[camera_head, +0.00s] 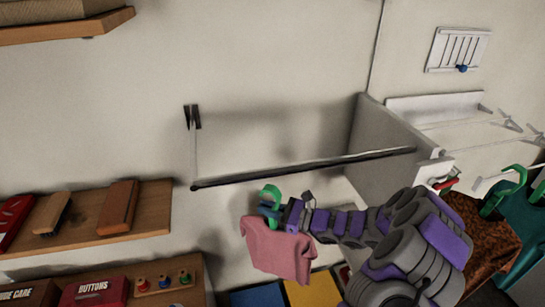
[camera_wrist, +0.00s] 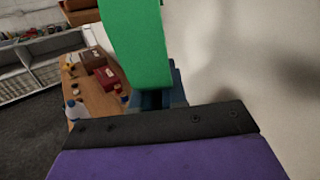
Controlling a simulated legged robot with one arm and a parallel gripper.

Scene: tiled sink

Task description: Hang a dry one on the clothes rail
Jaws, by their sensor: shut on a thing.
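The clothes rail (camera_head: 300,168) is a dark bar that runs from a wall hanger on the left to a white partition on the right. My gripper (camera_head: 276,212) is just below the rail, left of its middle, and is shut on a green hanger (camera_head: 270,191). A pink garment (camera_head: 277,250) hangs below the hanger. The hanger's hook is close under the rail; I cannot tell whether they touch. In the wrist view the green hanger (camera_wrist: 140,45) fills the top centre beyond my gripper (camera_wrist: 160,98), whose fingertips are mostly hidden.
A teal garment (camera_head: 520,230) on a green hanger and a brown cloth (camera_head: 482,237) hang at the right. The white partition (camera_head: 385,140) stands at the rail's right end. A wooden shelf (camera_head: 88,222) with brushes is at the left. The rail itself looks bare.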

